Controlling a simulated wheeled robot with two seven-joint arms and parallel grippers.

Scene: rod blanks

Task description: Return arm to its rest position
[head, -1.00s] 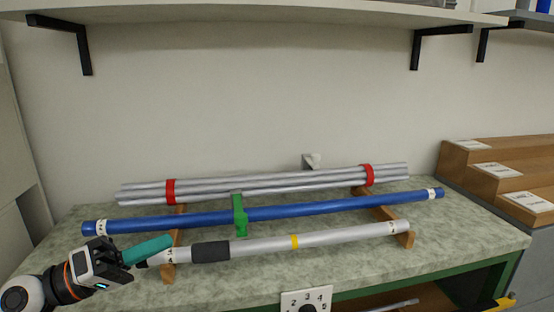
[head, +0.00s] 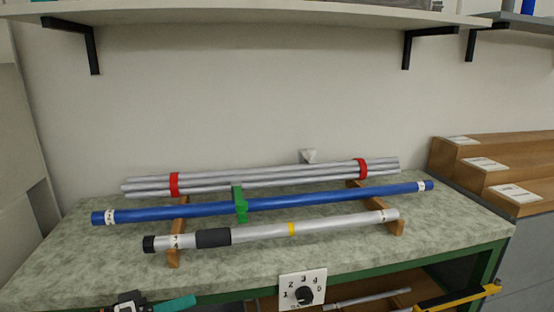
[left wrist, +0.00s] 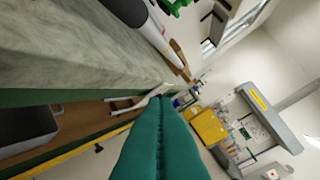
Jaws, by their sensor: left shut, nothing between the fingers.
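My left gripper (head: 168,304) shows at the bottom left edge of the head view, in front of and below the bench's front edge. Its teal fingers are together and empty; they also fill the lower middle of the left wrist view (left wrist: 160,135). Most of the left arm is cut off by the frame. My right gripper is in neither view. On the bench (head: 100,265), a silver rod (head: 340,225) with a black sleeve and yellow band, a blue rod (head: 310,201) through a green clamp (head: 240,205), and a red-banded bundle of grey rods (head: 270,178) lie on wooden supports.
A dial panel (head: 303,289) is on the bench front. A lower shelf holds rods and a yellow-handled tool (head: 455,297). Wooden steps with labels (head: 490,165) stand at the right. A wall shelf (head: 250,12) runs overhead.

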